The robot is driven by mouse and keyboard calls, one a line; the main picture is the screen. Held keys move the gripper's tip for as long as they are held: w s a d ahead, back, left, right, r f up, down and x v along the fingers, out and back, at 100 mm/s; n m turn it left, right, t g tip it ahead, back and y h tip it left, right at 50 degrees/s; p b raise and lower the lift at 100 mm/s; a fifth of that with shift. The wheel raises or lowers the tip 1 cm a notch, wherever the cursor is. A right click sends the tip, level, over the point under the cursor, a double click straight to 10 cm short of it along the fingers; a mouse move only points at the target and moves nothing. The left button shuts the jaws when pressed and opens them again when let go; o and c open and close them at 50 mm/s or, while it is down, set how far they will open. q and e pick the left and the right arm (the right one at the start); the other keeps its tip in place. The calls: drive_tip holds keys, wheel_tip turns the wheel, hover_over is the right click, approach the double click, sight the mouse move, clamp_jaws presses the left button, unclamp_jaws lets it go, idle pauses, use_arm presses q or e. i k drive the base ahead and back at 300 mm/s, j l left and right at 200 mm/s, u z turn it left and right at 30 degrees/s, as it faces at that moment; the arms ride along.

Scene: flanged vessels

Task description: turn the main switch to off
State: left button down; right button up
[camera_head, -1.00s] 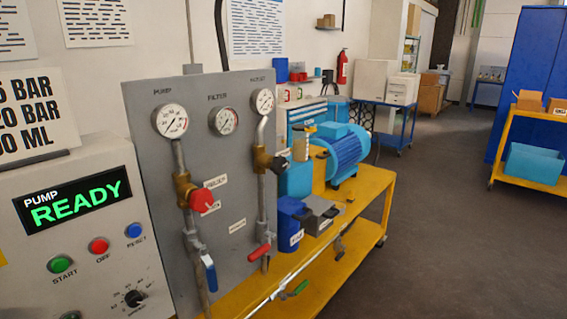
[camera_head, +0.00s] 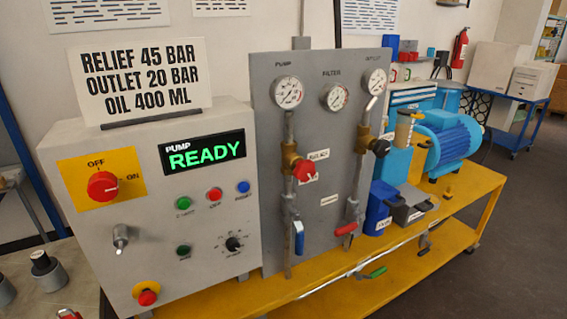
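The main switch (camera_head: 102,185) is a round red knob on a yellow plate (camera_head: 128,165) at the upper left of the light grey control box. OFF is marked above the knob and ON to its right. I cannot tell for certain which mark the knob points to. The box's display (camera_head: 203,152) reads "PUMP READY" in lit letters. Neither of my grippers shows in the view, and nothing covers the switch.
The control box (camera_head: 85,240) also carries coloured buttons, a key switch (camera_head: 121,238), a dial and a red stop button (camera_head: 148,297). A grey gauge panel (camera_head: 262,110) stands to its right on a yellow bench (camera_head: 300,275). Dark-capped objects (camera_head: 45,270) stand at the lower left.

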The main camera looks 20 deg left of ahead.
sight(103, 186)
drive_tip(key=u, duration=1.35)
